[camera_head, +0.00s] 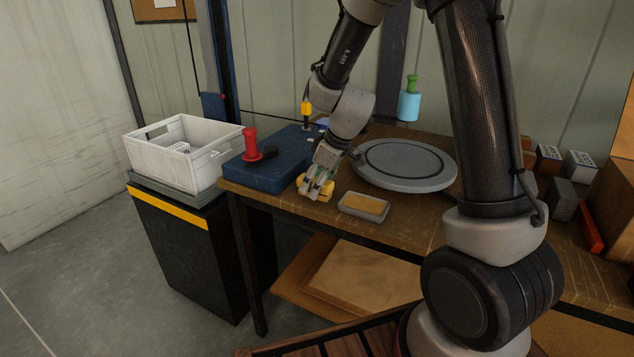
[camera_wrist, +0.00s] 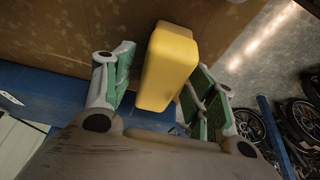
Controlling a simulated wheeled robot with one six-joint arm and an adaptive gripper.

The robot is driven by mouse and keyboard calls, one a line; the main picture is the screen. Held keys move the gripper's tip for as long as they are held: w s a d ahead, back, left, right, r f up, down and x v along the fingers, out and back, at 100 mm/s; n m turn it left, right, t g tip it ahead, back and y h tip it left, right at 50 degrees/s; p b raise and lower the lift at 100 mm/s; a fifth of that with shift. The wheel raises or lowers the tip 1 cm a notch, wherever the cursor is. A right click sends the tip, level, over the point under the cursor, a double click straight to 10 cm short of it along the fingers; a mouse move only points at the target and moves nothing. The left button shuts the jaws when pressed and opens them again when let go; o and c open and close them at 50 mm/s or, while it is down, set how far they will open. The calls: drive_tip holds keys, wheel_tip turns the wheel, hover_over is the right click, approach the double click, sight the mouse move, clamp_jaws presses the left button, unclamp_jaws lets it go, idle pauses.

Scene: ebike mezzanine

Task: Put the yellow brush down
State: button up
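The yellow brush (camera_head: 325,188) is at the front left part of the wooden workbench, low by its front edge. In the wrist view the yellow brush (camera_wrist: 169,66) lies between the two green-padded fingers of my gripper (camera_wrist: 163,85). A narrow gap shows between the brush and the left finger; the right finger is close beside it. My gripper (camera_head: 318,185) is pointed down over the brush in the head view and looks open around it. Whether the brush's underside touches the bench is hidden.
A grey tray with a tan top (camera_head: 363,206) lies just right of the brush. A grey round plate (camera_head: 405,165) is behind it. A blue case (camera_head: 262,175) with a red-handled tool (camera_head: 251,146) is at left, beside a white crate (camera_head: 158,153). The bench's front edge is close.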

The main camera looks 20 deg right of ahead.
drive_tip(key=v, duration=1.2)
drive_tip(key=s+d+r+m+h, duration=0.1)
drive_tip(key=s+d+r+m, duration=0.1)
drive_tip(key=s, duration=0.6)
drive_tip(key=s+d+r+m+h, duration=0.1)
drive_tip(key=s+d+r+m, duration=0.2)
drive_tip(key=s, duration=0.5)
drive_tip(key=s+d+r+m+t+h, duration=0.1)
drive_tip(key=s+d+r+m, duration=0.2)
drive_tip(key=s+d, duration=0.3)
drive_tip(key=s+m, duration=0.1)
drive_tip(key=s, duration=0.1)
drive_tip(key=shift+s+r, duration=0.2)
drive_tip(key=shift+s, duration=0.05)
drive_tip(key=shift+o, duration=0.4)
drive_tip(key=shift+d, duration=0.2)
